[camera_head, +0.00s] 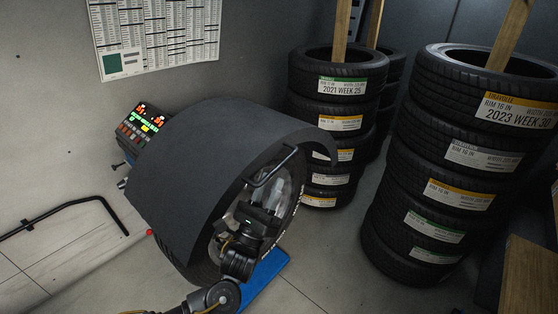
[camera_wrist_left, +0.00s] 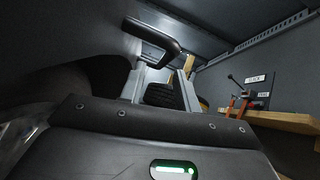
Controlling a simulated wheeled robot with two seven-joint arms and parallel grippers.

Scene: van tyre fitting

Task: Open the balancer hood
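The balancer hood (camera_head: 205,150) is a large dark grey curved cover over the wheel balancer, down around a wheel. Its black bar handle (camera_head: 272,168) stands out at the hood's near right edge. In the left wrist view the handle (camera_wrist_left: 152,36) crosses just beyond the fingers. My left gripper (camera_head: 272,195) is in front of the wheel, just below the handle. In the left wrist view its two grey fingers (camera_wrist_left: 160,88) stand apart with no part of the handle clearly between them. Whether a fingertip touches the handle I cannot tell. My right gripper is not in view.
A lit control panel (camera_head: 143,128) sits behind the hood at left. Tall tyre stacks (camera_head: 335,120) and (camera_head: 455,170) stand to the right. A black bent bar (camera_head: 70,207) is at the left wall. A wooden piece (camera_head: 528,278) is at lower right. A blue strip (camera_head: 265,280) lies below the wheel.

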